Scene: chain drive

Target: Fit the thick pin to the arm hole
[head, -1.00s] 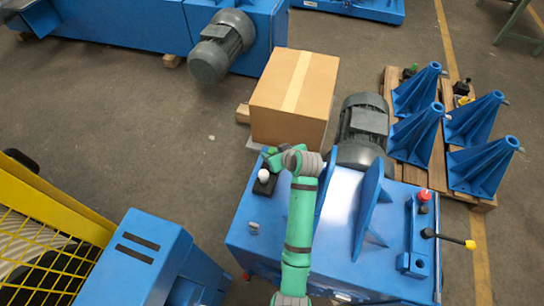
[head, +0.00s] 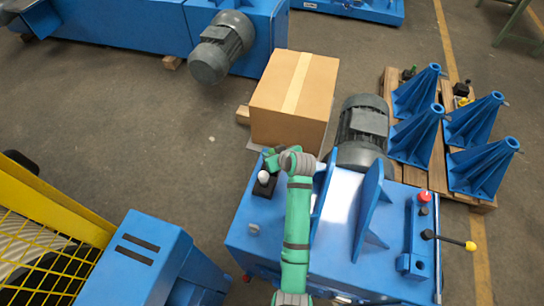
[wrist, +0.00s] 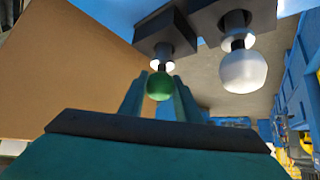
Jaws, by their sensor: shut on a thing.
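My gripper (wrist: 160,95) has its two teal fingers shut on a green ball knob (wrist: 160,86). The knob is on a short dark stem with a pale collar, at a black block (wrist: 166,36). I cannot tell whether the stem is seated in or clear of the block. A white ball knob (wrist: 244,72) on a similar stem is at another black block beside it. In the head view my gripper (head: 270,157) is just behind the white knob (head: 263,177). A blue arm (head: 418,225) lies at the machine's right end, with a round hole near its front.
A cardboard box (head: 292,98) stands close behind my gripper. Blue upright plates (head: 370,212) and a grey motor (head: 363,128) are to the right. A red knob (head: 424,196) and a yellow-tipped lever (head: 450,240) stick out at the machine's right end.

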